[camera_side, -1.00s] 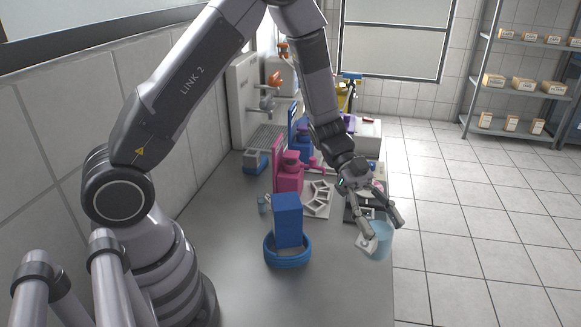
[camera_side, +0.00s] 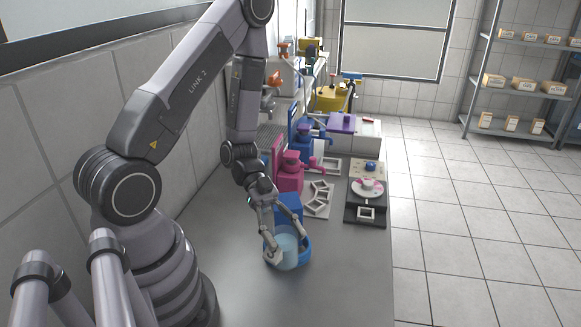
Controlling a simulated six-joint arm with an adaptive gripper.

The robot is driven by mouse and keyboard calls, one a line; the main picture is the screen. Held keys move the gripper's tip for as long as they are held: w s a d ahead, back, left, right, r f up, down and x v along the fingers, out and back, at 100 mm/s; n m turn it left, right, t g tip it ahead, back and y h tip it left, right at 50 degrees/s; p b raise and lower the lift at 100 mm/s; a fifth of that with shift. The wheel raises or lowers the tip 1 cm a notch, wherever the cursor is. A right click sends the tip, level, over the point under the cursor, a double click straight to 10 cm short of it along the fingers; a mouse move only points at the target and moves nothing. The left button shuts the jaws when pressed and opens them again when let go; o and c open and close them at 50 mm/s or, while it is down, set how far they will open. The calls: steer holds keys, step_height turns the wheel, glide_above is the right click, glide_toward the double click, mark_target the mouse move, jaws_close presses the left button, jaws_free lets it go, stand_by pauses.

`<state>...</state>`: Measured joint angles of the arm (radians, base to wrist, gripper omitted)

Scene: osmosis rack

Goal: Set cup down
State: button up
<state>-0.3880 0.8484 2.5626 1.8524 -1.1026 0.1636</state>
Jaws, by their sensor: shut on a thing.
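The cup (camera_side: 287,249) is light blue and translucent. It is upright at the blue round ring-shaped holder (camera_side: 302,256), in front of the blue block (camera_side: 289,207). My gripper (camera_side: 285,248) is shut on the cup, with one finger on each side of it. The cup's base is hidden by the holder's rim, so I cannot tell whether it touches the bottom.
A pink device (camera_side: 289,172) and a blue device (camera_side: 312,138) stand behind. A white rack (camera_side: 318,199) lies beside the pink one. A black tray (camera_side: 365,208) with a saucer (camera_side: 367,190) is at the right table edge. The front counter (camera_side: 340,285) is clear.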

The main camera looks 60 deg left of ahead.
steer(key=a+f+n+t+y, duration=0.1)
steer(key=a+f+n+t, duration=0.45)
steer(key=a+f, duration=0.25)
glide_above(263, 277)
steer(key=shift+m, duration=0.35)
steer(key=shift+f, duration=2.55)
steer(key=o, duration=0.9)
steer(key=shift+f, duration=0.15)
